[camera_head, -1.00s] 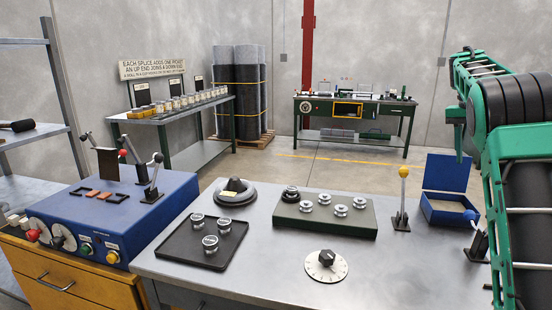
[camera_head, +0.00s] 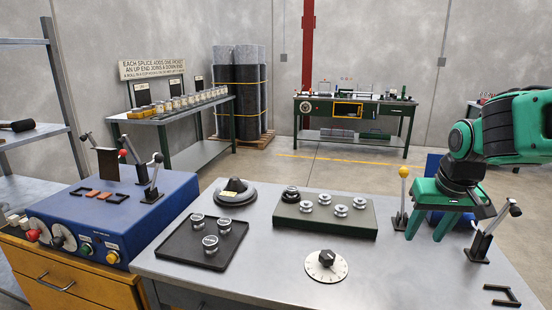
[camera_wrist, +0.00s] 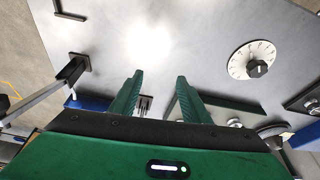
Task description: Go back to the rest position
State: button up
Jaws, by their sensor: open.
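My gripper (camera_head: 428,232) is green and open, with nothing between its fingers. In the head view it hangs at the right side of the grey worktop (camera_head: 270,270), fingers pointing down, in front of the blue open-lidded box (camera_head: 433,163), which it largely hides. In the wrist view my gripper (camera_wrist: 160,80) shows two spread green fingers over the grey worktop. A yellow-knobbed lever (camera_head: 402,190) stands just left of it, and a black-knobbed lever (camera_head: 490,235) stands to its right.
A green block with several metal spools (camera_head: 372,228), a dark tray (camera_head: 180,245) with three silver-topped pieces, and a white dial (camera_head: 326,266) occupy the worktop. A black U-shaped piece (camera_head: 502,295) lies near the front right. The blue machine (camera_head: 150,215) stands left.

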jog(key=shift+n+t+y, duration=0.3)
jog(key=shift+n+t, duration=0.1)
jog(key=shift+n, duration=0.3)
jog(key=s+a+f, duration=0.1)
jog(key=s, duration=0.1)
jog(key=s+a+f, duration=0.1)
jog(key=s+a, duration=0.1)
jog(key=s+a+f, duration=0.1)
jog(key=s+f, duration=0.1)
jog(key=shift+s+a, duration=0.15)
jog(key=shift+s, duration=0.05)
jog(key=s+d+m, duration=0.1)
jog(key=s+d, duration=0.1)
jog(key=s, duration=0.1)
jog(key=s+d+f+m+g, duration=0.1)
jog(key=s+d, duration=0.2)
jog(key=s+d+m+g, duration=0.1)
jog(key=s+d, duration=0.1)
jog(key=d, duration=0.1)
jog(key=shift+s+f, duration=0.25)
jog(key=shift+s, duration=0.15)
jog(key=s+d+m+g, duration=0.2)
jog(key=s+d+m, duration=0.1)
jog(key=s, duration=0.5)
jog(key=shift+s+f+g, duration=0.2)
jog(key=shift+f+g, duration=0.1)
jog(key=c, duration=0.3)
